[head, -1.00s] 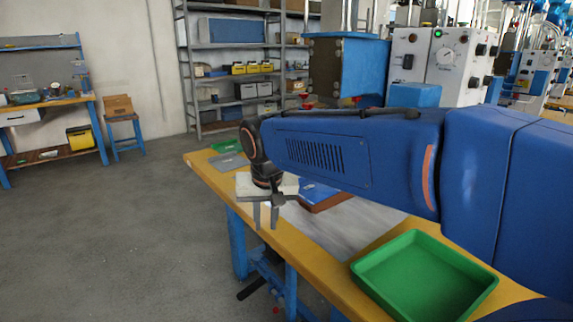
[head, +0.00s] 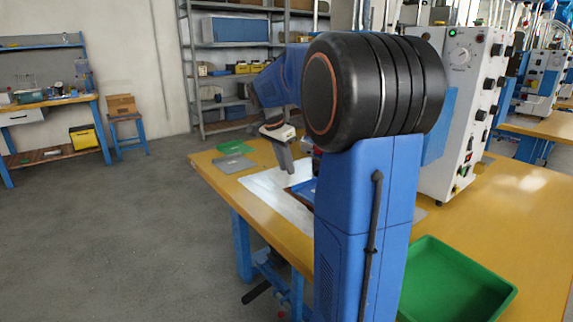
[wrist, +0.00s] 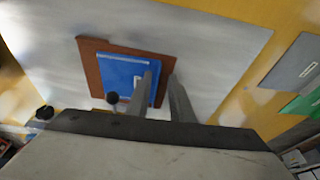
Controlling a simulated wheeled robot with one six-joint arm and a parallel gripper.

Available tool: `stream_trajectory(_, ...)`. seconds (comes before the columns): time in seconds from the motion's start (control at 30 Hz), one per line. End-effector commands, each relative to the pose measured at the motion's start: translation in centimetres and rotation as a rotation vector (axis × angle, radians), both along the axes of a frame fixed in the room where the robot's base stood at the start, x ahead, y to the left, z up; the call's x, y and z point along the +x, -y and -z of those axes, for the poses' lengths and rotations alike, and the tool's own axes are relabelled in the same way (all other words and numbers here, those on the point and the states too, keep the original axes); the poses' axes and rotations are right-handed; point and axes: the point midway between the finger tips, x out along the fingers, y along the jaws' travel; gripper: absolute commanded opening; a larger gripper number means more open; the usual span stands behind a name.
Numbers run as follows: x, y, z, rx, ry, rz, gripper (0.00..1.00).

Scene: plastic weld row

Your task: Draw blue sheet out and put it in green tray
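The blue sheet (wrist: 118,72) lies flat on a reddish-brown base (wrist: 93,57), with a small white label on it and a dark round spot near its edge. In the head view only a sliver of the blue sheet (head: 303,187) shows beside my arm. My gripper (wrist: 161,78) is open and empty. Its fingers show over the right edge of the sheet and base; I cannot tell the height. In the head view, my gripper (head: 290,171) is beyond my arm link. The green tray (head: 455,285) stands empty at the table's right front, partly behind my arm.
A pale grey mat (wrist: 215,45) lies under the base on the yellow table. A grey plate (head: 230,164) and a smaller green tray (head: 236,148) lie at the table's far left. A white machine with knobs (head: 463,110) stands behind. Bare tabletop (head: 510,215) is at right.

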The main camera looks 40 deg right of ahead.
Motion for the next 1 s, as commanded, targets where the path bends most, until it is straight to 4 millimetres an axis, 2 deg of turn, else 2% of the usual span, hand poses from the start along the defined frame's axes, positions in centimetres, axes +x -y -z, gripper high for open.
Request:
stream_trajectory(0.27,0.2,0.8,0.8,-0.003,0.0,0.024,0.2)
stream_trajectory(1.0,0.1,2.5,6.3,-0.003,-0.001,0.022,0.2)
